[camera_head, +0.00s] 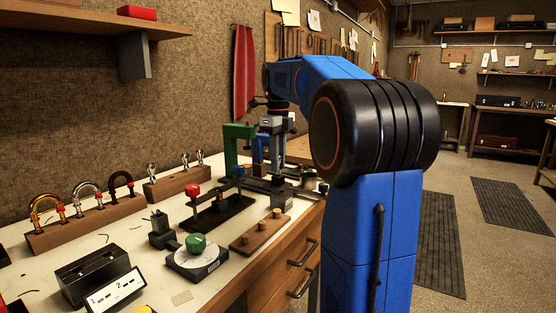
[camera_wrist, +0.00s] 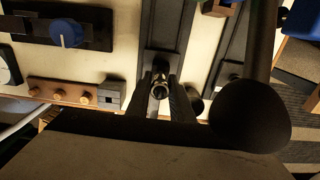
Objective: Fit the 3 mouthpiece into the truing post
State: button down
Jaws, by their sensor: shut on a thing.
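My gripper (camera_wrist: 164,100) is closed around a dark metallic mouthpiece (camera_wrist: 160,89), whose round open end faces the wrist camera. A dark square-ended fixture (camera_wrist: 166,63) on a dark rail lies just beyond it in the wrist view; it may be the truing post. I cannot tell whether the mouthpiece touches or sits in it. In the head view my gripper (camera_head: 278,172) points down over the far part of the bench, and the held mouthpiece cannot be made out. The number on the mouthpiece is not legible.
A wooden rack (camera_head: 178,185) holds silver mouthpieces. Nearby stand a green frame (camera_head: 236,138), a pegged wooden block (camera_head: 262,229), a small grey block (camera_head: 281,202), a red-knobbed lever fixture (camera_head: 192,190) and a green-knobbed dial (camera_head: 196,243). A hollow cup (camera_wrist: 195,104) lies right of my fingers.

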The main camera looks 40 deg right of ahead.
jog(key=shift+f, duration=0.25)
jog(key=c, duration=1.5)
grip_release()
jog(key=shift+r, duration=0.1)
notch_tip(320, 180, up, 17)
jog(key=shift+r, duration=0.1)
